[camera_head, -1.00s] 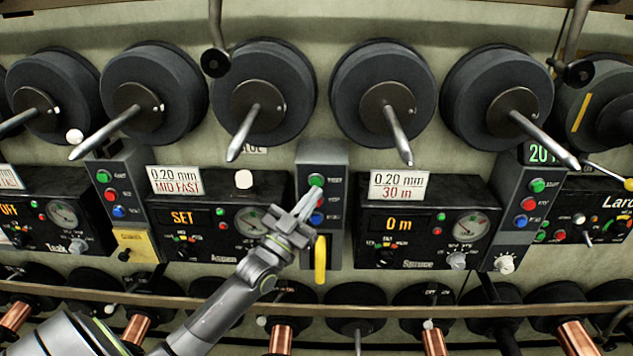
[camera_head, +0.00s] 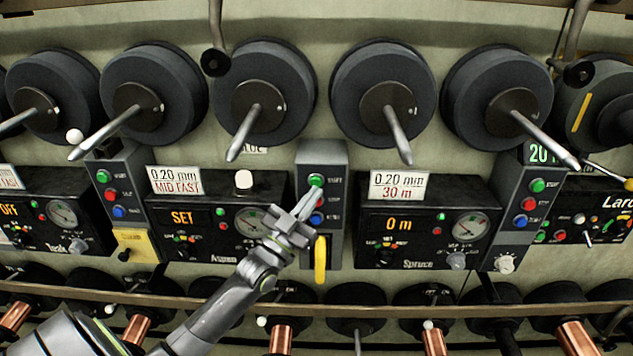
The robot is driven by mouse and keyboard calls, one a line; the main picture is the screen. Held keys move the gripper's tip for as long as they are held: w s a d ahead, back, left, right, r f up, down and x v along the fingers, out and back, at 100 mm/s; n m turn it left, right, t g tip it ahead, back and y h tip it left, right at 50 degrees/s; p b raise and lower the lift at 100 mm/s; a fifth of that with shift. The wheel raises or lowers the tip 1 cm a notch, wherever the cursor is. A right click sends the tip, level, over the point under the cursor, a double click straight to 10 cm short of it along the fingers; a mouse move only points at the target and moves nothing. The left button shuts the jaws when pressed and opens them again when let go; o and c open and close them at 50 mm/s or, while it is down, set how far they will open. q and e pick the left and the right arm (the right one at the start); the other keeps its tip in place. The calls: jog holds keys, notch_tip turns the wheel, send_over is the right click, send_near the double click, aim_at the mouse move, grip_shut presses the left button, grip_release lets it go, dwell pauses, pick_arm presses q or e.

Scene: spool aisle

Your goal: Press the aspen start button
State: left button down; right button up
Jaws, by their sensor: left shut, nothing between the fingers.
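The aspen unit (camera_head: 160,212) is a black box in the middle left, with an orange SET display, a gauge and a name label below. To its right stands a grey button box (camera_head: 336,160). Its green start button (camera_head: 316,180) is at the top, with red and blue buttons below. My left gripper (camera_head: 311,199) is shut and empty, reaching up from the lower left. Its fingertips are just below the green button and partly cover the red one. I cannot tell whether they touch the button. My right gripper is not in view.
The Spruce unit (camera_head: 366,225), showing 0 m, stands to the right. Large dark spools with protruding rods (camera_head: 245,130) line the row above. A rail (camera_head: 450,311) runs across below, before more spools.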

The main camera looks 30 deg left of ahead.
pick_arm(q)
jog(key=shift+w, duration=0.1)
jog(key=shift+w+a, duration=0.25)
jog(key=shift+w, duration=0.05)
